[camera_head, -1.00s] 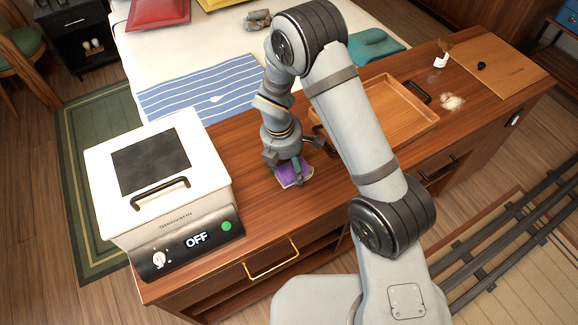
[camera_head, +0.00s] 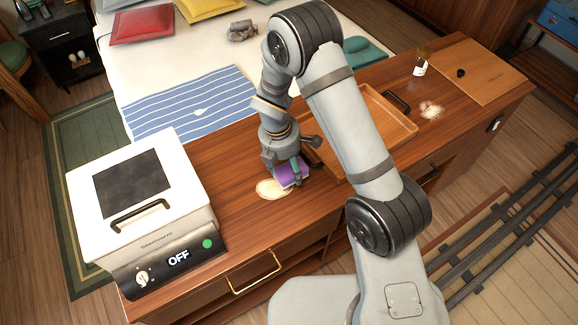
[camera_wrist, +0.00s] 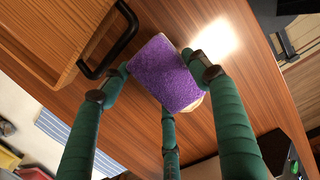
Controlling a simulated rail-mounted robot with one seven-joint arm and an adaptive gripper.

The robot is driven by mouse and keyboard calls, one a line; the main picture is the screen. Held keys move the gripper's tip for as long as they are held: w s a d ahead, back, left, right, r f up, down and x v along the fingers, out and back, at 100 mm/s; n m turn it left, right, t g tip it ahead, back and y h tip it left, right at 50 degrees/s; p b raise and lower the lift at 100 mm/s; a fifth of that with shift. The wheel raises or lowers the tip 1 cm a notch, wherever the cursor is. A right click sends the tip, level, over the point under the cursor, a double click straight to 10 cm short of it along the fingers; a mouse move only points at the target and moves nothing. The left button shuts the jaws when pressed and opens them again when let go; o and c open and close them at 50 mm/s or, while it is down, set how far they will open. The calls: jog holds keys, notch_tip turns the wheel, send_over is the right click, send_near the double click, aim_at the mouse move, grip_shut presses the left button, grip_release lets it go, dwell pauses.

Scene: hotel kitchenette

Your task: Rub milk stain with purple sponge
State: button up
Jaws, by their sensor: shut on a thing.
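My gripper (camera_head: 287,172) is shut on the purple sponge (camera_head: 291,174), above the wooden counter. The wrist view shows the sponge (camera_wrist: 166,74) held between green fingers (camera_wrist: 160,88). A pale cream stain (camera_head: 270,189) lies on the counter just left of the sponge in the head view. The sponge and fingers border its right side and may hide part of it. I cannot tell whether the sponge touches the counter. A bright patch in the wrist view may be glare or a stain.
A white appliance (camera_head: 150,195) reading OFF stands left. A wooden tray (camera_head: 392,118) lies right of the gripper. Further right are a small bottle (camera_head: 421,64), a whitish granular patch (camera_head: 431,110) and a board (camera_head: 482,72). A bed with a striped cloth (camera_head: 180,105) is behind.

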aim_at(290, 165)
jog(key=shift+d+r+p, duration=0.1)
jog(key=shift+r+p, duration=1.75)
jog(key=shift+r, duration=0.45)
jog(key=shift+w+d+f, duration=0.1)
